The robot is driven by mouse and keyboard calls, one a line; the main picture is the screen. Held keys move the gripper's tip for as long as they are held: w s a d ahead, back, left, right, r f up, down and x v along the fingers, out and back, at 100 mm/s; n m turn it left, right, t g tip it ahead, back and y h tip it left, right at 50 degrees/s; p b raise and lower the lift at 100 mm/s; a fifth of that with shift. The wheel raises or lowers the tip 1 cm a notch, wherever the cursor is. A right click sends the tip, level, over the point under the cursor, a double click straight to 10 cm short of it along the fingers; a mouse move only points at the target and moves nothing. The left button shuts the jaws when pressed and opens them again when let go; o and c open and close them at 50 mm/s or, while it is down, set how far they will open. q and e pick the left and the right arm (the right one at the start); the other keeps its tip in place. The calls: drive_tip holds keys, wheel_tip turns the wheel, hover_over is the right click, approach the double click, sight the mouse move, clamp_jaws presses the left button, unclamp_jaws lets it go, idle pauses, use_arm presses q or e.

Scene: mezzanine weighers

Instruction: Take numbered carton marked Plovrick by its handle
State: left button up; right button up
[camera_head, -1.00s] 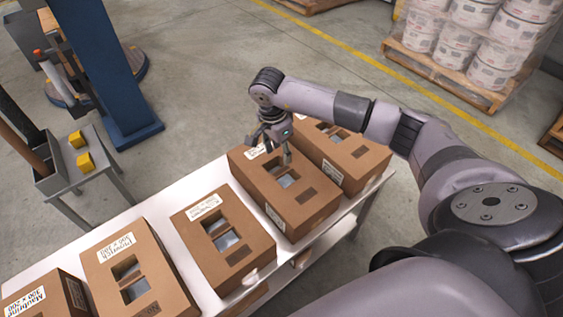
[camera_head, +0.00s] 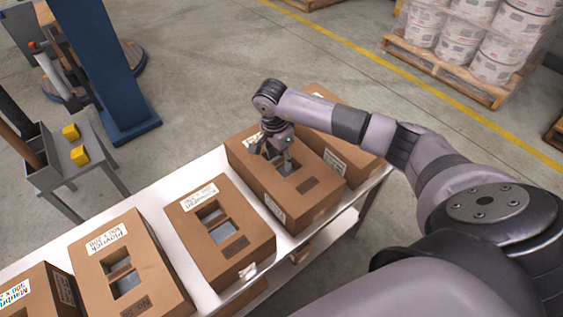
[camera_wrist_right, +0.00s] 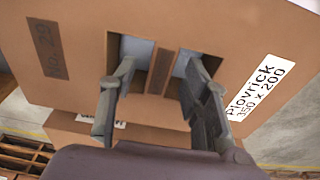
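A brown carton (camera_head: 324,170) stands on the white table, second from the right in the head view. In the right wrist view this carton (camera_wrist_right: 95,55) reads Plovrick 350 x 200 and No. 29. Its handle is a cardboard strip (camera_wrist_right: 161,70) between two cut-out openings. My right gripper (camera_head: 275,158) is over the carton top. In the right wrist view the gripper (camera_wrist_right: 162,72) has one finger at each opening, with the strip between them and gaps on both sides. It is open. My left gripper is not in view.
One carton (camera_head: 355,150) stands close on the right, another (camera_head: 45,280) at far left. A blue post (camera_head: 95,60) and a grey stand (camera_head: 60,172) are beyond the table (camera_head: 150,205).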

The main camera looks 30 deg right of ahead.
clamp_jaws()
idle(0.3)
idle(0.6)
